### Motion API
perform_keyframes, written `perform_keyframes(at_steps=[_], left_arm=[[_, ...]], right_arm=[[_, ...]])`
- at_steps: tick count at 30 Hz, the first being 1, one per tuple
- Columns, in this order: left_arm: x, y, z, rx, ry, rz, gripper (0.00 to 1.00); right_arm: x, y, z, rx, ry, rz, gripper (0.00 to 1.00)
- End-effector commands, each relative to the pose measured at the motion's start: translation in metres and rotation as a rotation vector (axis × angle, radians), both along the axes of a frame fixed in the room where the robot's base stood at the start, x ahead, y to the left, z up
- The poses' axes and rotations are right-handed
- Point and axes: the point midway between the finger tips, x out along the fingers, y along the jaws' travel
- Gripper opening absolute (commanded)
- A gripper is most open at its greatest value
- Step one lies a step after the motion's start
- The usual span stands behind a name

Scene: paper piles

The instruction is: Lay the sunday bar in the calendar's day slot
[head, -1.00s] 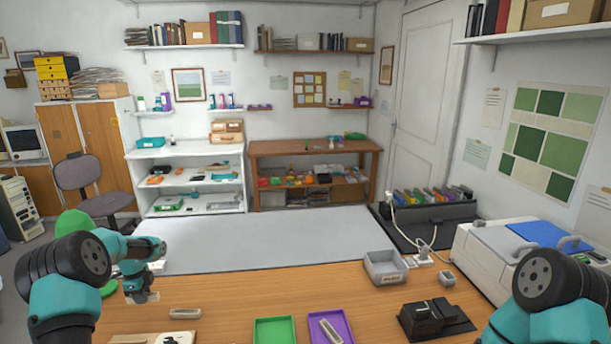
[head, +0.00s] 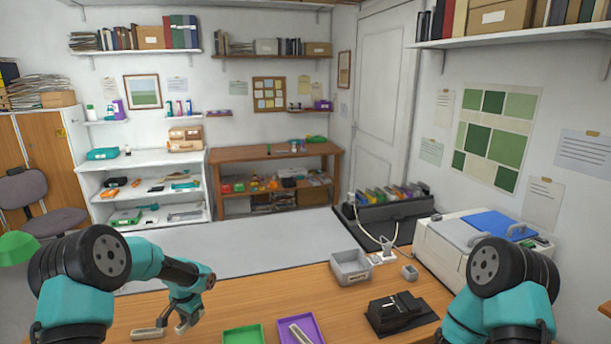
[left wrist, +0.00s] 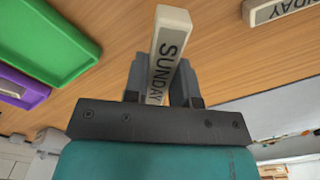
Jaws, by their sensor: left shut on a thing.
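The sunday bar (left wrist: 171,48) is a pale block with dark SUNDAY lettering. In the left wrist view it stands between the two grey fingers of my left gripper (left wrist: 162,82), which is shut on it. In the head view my left gripper (head: 185,320) is low over the wooden table near its front edge, and the held bar is hardly distinguishable there. Another lettered bar (head: 148,334) lies on the table just left of the gripper; its label, partly cut off in the left wrist view (left wrist: 277,9), ends in NDAY. My right gripper is out of view.
A green tray (head: 229,338) and a purple tray (head: 315,322) holding a pale bar (head: 300,333) lie right of the gripper. A grey bin (head: 350,276) and a black device (head: 397,313) stand farther right. Table between gripper and bin is clear.

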Motion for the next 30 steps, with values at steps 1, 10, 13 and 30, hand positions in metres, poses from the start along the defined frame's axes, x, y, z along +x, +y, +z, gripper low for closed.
perform_keyframes(at_steps=[1,10,13,30], left_arm=[[-0.001,-0.016,-0.001,0.000,0.000,0.028,0.02],[-0.015,-0.094,-0.005,-0.002,-0.004,0.255,0.02],[-0.021,-0.118,-0.007,-0.003,-0.005,0.327,0.02],[-0.035,-0.159,-0.009,-0.007,-0.006,0.468,0.02]], right_arm=[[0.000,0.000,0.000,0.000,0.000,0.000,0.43],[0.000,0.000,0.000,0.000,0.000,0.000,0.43],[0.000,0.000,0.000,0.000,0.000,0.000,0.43],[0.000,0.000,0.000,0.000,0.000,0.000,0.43]])
